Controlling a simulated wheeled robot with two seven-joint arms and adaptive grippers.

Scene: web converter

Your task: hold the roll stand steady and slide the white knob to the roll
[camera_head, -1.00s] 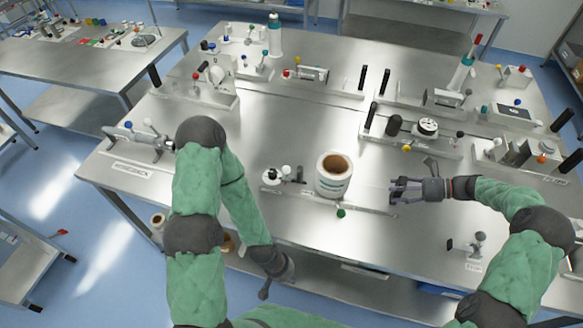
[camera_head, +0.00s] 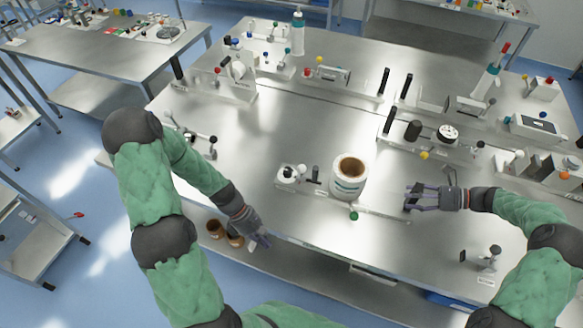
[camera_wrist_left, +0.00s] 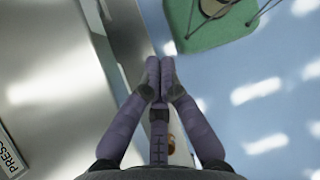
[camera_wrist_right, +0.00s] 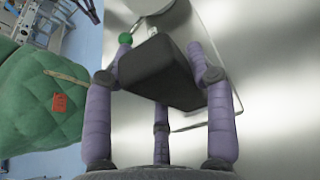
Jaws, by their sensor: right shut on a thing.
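The white paper roll (camera_head: 346,186) with a brown core stands upright on the low roll stand (camera_head: 382,213) near the table's front edge. The white knob (camera_head: 287,170) is at the stand's left end, apart from the roll, with a small black upright part (camera_head: 315,174) between them. My right gripper (camera_head: 410,198) is right of the roll, shut on a black block (camera_wrist_right: 160,70) at the stand's right side; the block fills the fingers in the right wrist view. My left gripper (camera_head: 264,241) is empty, its fingertips together in the left wrist view (camera_wrist_left: 158,75), at the table's front edge left of the roll.
A green ball (camera_head: 354,216) sits at the stand's front. A small clamp fixture (camera_head: 490,257) stands at the front right. Several fixtures line the back and a lever device (camera_head: 195,138) is at the left. The table between the lever device and the stand is clear.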

